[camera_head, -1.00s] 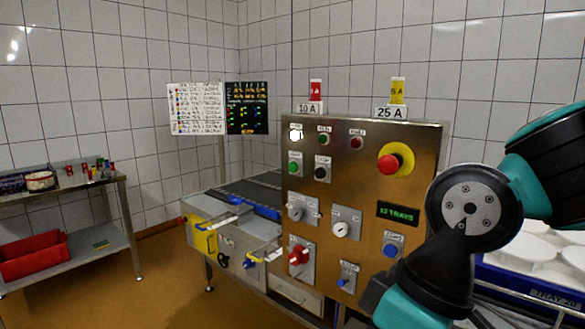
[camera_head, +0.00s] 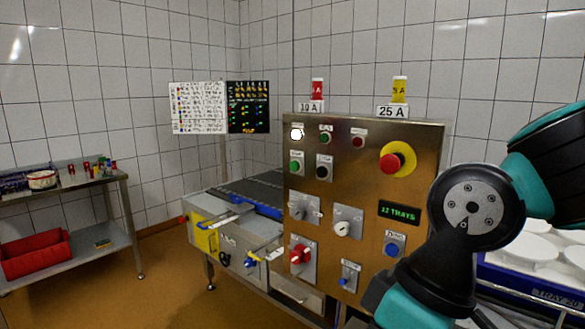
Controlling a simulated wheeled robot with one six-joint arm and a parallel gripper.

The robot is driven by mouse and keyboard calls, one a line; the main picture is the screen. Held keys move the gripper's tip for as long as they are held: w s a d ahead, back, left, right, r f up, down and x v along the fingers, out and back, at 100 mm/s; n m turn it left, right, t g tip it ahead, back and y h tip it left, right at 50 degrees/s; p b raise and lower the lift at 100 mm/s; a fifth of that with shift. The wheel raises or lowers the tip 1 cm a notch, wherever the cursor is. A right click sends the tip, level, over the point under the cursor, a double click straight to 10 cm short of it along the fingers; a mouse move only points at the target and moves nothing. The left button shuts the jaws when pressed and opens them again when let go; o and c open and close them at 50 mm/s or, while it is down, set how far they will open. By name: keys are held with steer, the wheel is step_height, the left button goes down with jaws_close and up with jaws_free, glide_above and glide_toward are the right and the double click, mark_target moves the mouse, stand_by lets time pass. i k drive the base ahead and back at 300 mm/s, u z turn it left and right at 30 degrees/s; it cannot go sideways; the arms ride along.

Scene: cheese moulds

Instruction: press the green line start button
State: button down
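The green button (camera_head: 296,167) sits on the left side of the brushed-metal control panel (camera_head: 365,180), on a small plate with a label too small to read. A black button (camera_head: 323,172) is just to its right. Above them are a lit white lamp (camera_head: 297,134), a small green lamp (camera_head: 326,138) and a small red lamp (camera_head: 358,141). My arm, black and teal, reaches in from the right in front of the panel's lower right edge. My gripper is out of view below the frame.
A red emergency stop on yellow (camera_head: 391,163), selector switches, a red rotary switch (camera_head: 300,254) and a blue button (camera_head: 392,249) share the panel. A conveyor (camera_head: 250,192) stands left of it. A side table (camera_head: 125,220) with a red bin (camera_head: 36,254) is far left. A blue tray (camera_head: 530,283) with white moulds is at right.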

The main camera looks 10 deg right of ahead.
mark_target(294, 166)
steer(key=k, duration=0.5)
steer(key=u, duration=1.55)
steer(key=i, duration=1.35)
steer(key=z, duration=2.1)
